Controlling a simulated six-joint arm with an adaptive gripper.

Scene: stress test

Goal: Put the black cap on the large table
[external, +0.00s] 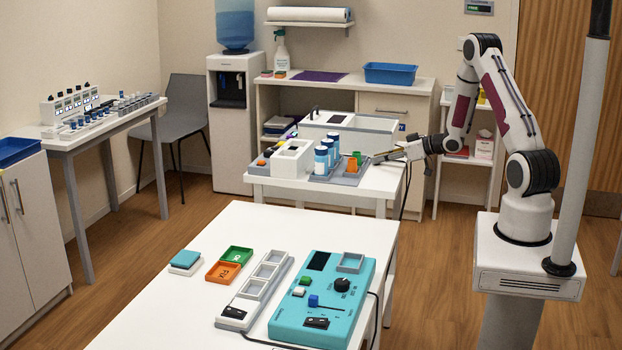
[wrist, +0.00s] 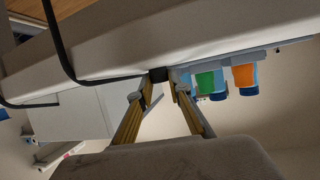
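My gripper (external: 378,158) is at the right end of the small white table (external: 345,198) at the back, beside its grey tray. In the wrist view my gripper (wrist: 161,80) has its yellowish fingers close together, with a small black piece, seemingly the black cap (wrist: 158,74), between the tips. The cap cannot be made out in the external view. The large white table (external: 215,310) is in the foreground, well away from my gripper.
The large table bears a teal device (external: 345,300), a grey slotted strip (external: 262,285), green (external: 236,255) and orange (external: 222,271) trays and a teal-topped block (external: 185,259). Its left front and back right are clear. Bottles (external: 321,160) and an orange cup (external: 352,165) stand near my gripper.

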